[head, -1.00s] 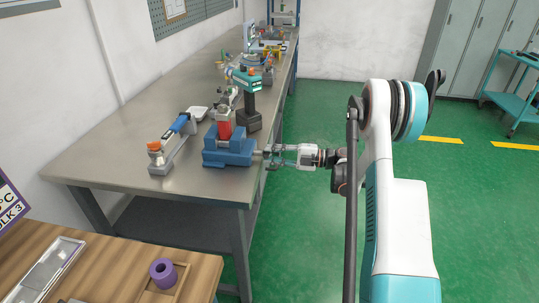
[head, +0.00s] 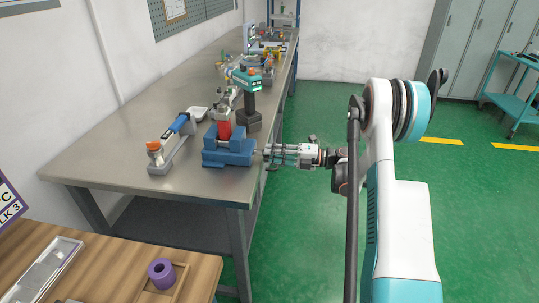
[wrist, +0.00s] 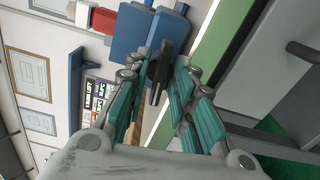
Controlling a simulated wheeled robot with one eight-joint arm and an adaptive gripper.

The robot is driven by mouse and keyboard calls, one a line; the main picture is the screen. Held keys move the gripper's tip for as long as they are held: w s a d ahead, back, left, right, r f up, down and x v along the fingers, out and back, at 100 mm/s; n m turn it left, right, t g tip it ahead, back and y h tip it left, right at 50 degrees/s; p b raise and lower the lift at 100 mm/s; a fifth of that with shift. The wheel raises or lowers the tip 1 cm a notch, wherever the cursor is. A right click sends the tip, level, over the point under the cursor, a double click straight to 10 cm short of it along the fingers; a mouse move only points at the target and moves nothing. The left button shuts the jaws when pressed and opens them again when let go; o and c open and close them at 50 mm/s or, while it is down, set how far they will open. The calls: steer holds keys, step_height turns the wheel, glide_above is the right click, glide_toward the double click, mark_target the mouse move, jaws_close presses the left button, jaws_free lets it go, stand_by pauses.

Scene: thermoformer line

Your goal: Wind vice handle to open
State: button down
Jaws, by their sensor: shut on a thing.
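The blue vice (head: 228,156) sits at the near right edge of the metal workbench, with a red part (head: 224,130) standing at its jaws. My gripper (head: 268,153) is at the vice's right end, beyond the bench edge, roughly level with the screw. In the wrist view the vice's blue body (wrist: 130,32) is ahead. The dark handle bar (wrist: 161,68) lies between the teal fingers of my gripper (wrist: 166,72), which is shut on it. The exact contact at the fingertips is partly hidden in the head view.
A clamp-like tool with a blue grip (head: 178,124) lies left of the vice. A teal and black drill (head: 248,90) stands behind it. A wooden table (head: 110,270) with a purple roll (head: 161,272) is in front.

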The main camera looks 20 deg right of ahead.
steer(key=shift+n, duration=0.4)
steer(key=shift+n, duration=1.4)
steer(key=c, duration=1.3)
jaws_free()
steer(key=v, duration=1.2)
